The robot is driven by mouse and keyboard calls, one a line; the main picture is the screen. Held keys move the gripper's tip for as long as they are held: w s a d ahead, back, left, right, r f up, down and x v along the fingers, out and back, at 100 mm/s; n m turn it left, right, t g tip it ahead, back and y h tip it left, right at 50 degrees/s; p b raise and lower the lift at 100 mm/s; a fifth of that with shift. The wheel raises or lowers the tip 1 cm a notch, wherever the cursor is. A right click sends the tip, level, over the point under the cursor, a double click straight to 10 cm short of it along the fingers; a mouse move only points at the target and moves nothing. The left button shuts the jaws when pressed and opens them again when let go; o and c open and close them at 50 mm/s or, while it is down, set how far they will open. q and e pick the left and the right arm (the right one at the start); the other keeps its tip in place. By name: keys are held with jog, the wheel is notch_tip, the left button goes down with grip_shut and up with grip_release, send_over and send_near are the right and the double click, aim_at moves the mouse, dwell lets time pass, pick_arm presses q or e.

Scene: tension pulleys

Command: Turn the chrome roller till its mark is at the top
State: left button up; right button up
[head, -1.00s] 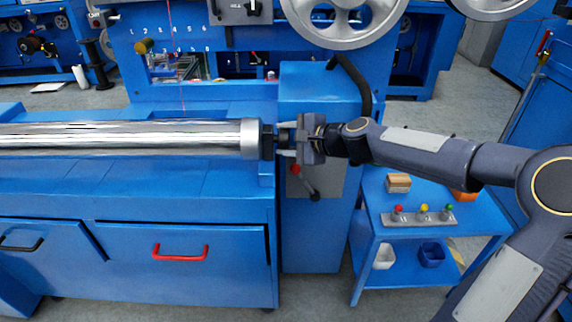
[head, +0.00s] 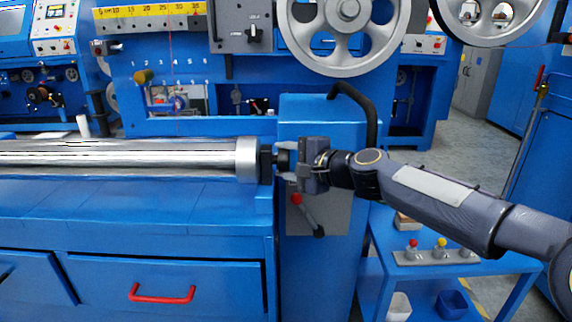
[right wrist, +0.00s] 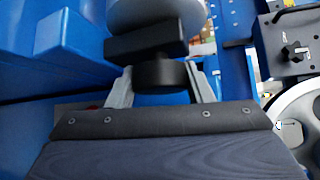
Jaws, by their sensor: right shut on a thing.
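The chrome roller (head: 120,158) lies level across the left of the head view, with a plain grey collar (head: 247,159) at its right end. My right gripper (head: 286,160) is at the roller's right end, shut on the black shaft end (right wrist: 160,74). In the right wrist view, the fingers of the right gripper (right wrist: 161,88) stand on both sides of this round black piece. A dark block and the collar lie beyond it. My left gripper is not in view.
A blue cabinet (head: 318,112) with a red-knobbed lever (head: 305,212) stands just behind and below my gripper. Large grey spoked wheels (head: 343,30) hang above. A side table (head: 492,272) with coloured knobs stands at lower right, under my right arm.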

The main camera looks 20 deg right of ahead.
jog(key=shift+f, duration=0.1)
jog(key=o, duration=1)
jog(key=b+v, duration=0.1)
jog(key=v, duration=0.6)
jog(key=shift+s+d+b, duration=0.2)
jog(key=shift+s+b, duration=0.1)
jog(key=shift+s, duration=0.05)
